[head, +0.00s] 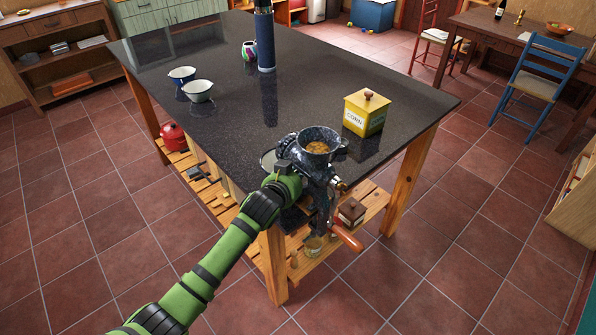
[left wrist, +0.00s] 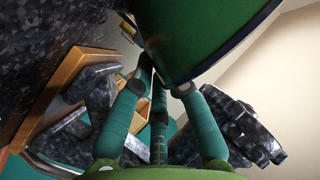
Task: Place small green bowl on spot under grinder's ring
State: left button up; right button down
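My left arm reaches to the near corner of the dark counter (head: 240,130), its gripper (head: 284,180) beside the grinder (head: 316,170). The speckled grinder has corn in its hopper, and a crank with a wooden handle (head: 346,238). In the left wrist view the dark green bowl (left wrist: 205,35) fills the upper middle, very close. The fingers (left wrist: 166,82) converge at its lower edge and appear shut on it. My right gripper is out of view.
A yellow corn box (head: 365,113) stands right of the grinder. The counter's middle is clear. A wooden shelf (head: 222,205) lies below.

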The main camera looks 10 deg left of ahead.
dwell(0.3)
pick_arm(q)
jog(key=shift+r, duration=0.25)
jog(key=shift+s+a, duration=0.1)
jog(key=shift+s, duration=0.25)
jog(key=b+v, duration=0.1)
jog(key=v, duration=1)
jog(key=shift+s+r, duration=0.1)
jog(key=shift+s, duration=0.05)
